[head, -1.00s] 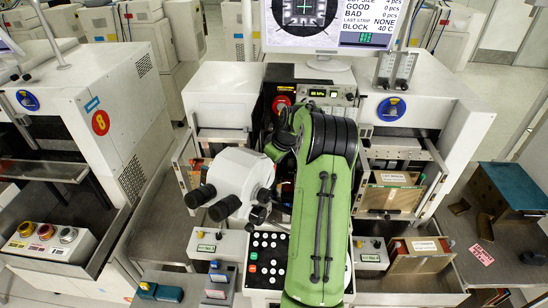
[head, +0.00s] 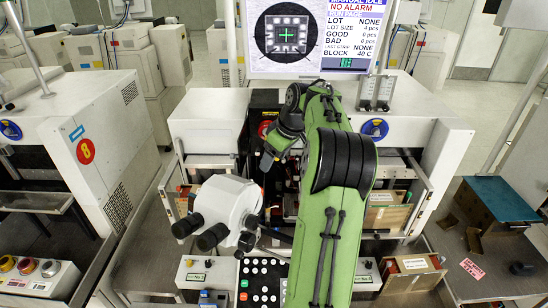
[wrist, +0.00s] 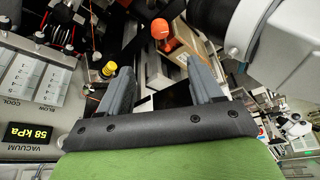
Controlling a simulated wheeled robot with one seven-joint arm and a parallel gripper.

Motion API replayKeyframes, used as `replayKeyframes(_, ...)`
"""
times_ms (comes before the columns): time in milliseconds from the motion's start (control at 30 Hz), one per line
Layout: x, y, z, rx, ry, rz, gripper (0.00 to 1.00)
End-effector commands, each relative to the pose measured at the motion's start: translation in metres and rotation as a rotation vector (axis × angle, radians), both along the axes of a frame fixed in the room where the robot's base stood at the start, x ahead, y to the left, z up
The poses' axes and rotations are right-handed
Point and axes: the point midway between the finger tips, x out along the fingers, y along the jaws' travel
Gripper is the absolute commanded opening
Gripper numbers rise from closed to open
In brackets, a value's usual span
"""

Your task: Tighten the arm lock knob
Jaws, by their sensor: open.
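My gripper (wrist: 160,70) is open, its two grey fingers apart with nothing held between them in the wrist view. An orange-red knob (wrist: 161,31) shows beyond the fingertips, apart from them. A smaller yellow knob (wrist: 108,69) is just left of the left finger. I cannot tell for sure which one is the arm lock knob. The white microscope head (head: 228,203) with black eyepieces is left of my arm in the head view, and close on the right in the wrist view (wrist: 282,50). My arm hides much of the machine's middle in the head view.
The microscope crowds the gripper's right side in the wrist view. A vacuum display (wrist: 31,134) reading 58 kPa is at left. In the head view, a monitor (head: 316,35) stands behind the arm, and a button panel (head: 262,284) is in front.

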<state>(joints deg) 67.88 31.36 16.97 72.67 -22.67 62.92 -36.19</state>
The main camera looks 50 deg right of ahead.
Motion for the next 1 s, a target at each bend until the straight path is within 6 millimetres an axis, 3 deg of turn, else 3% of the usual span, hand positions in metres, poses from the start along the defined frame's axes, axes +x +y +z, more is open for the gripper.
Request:
replayKeyframes(133, 0.010, -0.009, 0.006, 0.010, 0.006, 0.134, 0.65)
replayKeyframes(333, 0.017, -0.030, 0.008, 0.010, 0.003, 0.483, 0.65)
replayKeyframes(533, 0.016, -0.034, -0.004, 0.002, 0.002, 0.595, 0.65)
replayKeyframes(1000, 0.050, -0.008, -0.109, 0.006, 0.003, 0.590, 0.65)
